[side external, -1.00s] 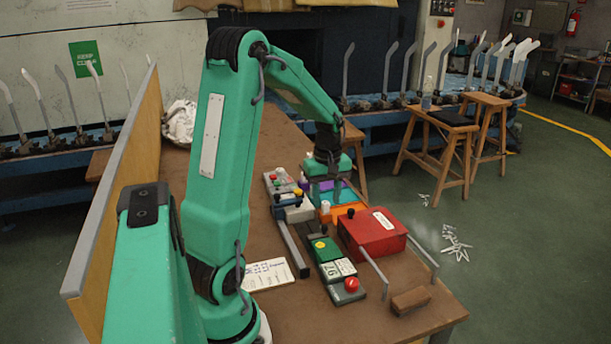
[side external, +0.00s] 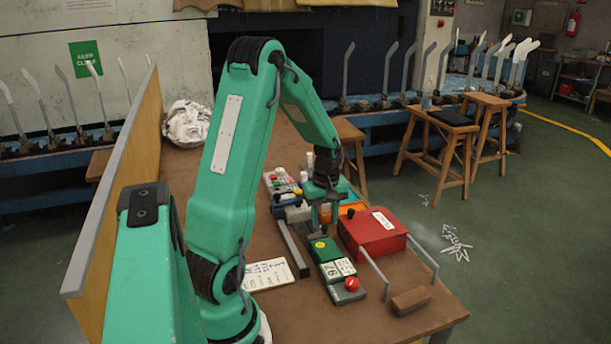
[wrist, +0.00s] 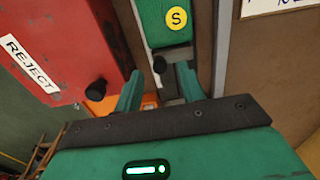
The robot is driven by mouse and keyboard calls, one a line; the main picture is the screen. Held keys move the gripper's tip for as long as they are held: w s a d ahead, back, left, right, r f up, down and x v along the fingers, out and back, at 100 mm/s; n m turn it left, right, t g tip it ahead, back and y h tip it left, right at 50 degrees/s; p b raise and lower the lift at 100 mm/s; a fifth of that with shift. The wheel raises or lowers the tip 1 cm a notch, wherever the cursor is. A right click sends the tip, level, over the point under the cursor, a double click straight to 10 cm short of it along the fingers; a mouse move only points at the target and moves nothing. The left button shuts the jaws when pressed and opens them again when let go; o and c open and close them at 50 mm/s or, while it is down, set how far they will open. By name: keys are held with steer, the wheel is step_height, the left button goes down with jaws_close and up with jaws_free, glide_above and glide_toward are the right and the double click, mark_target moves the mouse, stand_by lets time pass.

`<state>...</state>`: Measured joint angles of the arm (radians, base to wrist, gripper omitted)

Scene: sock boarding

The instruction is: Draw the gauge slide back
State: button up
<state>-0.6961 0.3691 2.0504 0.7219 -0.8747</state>
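My gripper (side external: 324,207) hangs low over the bench, just behind the green block (side external: 321,249) with a yellow disc. In the wrist view its two green fingers (wrist: 158,82) are spread apart. Between them lies a grey metal strip (wrist: 168,86) with a small dark knob (wrist: 159,64), at the end of the green block marked S (wrist: 160,22). This strip looks like the gauge slide, but I cannot be sure. I see no clear contact between fingers and knob. In the side view the gripper hides most of the strip.
The red REJECT box (side external: 372,232) stands close on the right, with a black knob (wrist: 95,90) near one finger. A long grey bar (side external: 290,247) lies to the left.

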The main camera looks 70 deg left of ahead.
steer(key=shift+f, duration=0.75)
steer(key=shift+c, duration=0.2)
jaws_close()
steer(key=shift+a, duration=3.5)
steer(key=shift+o, duration=0.2)
jaws_free()
steer(key=shift+r, duration=0.1)
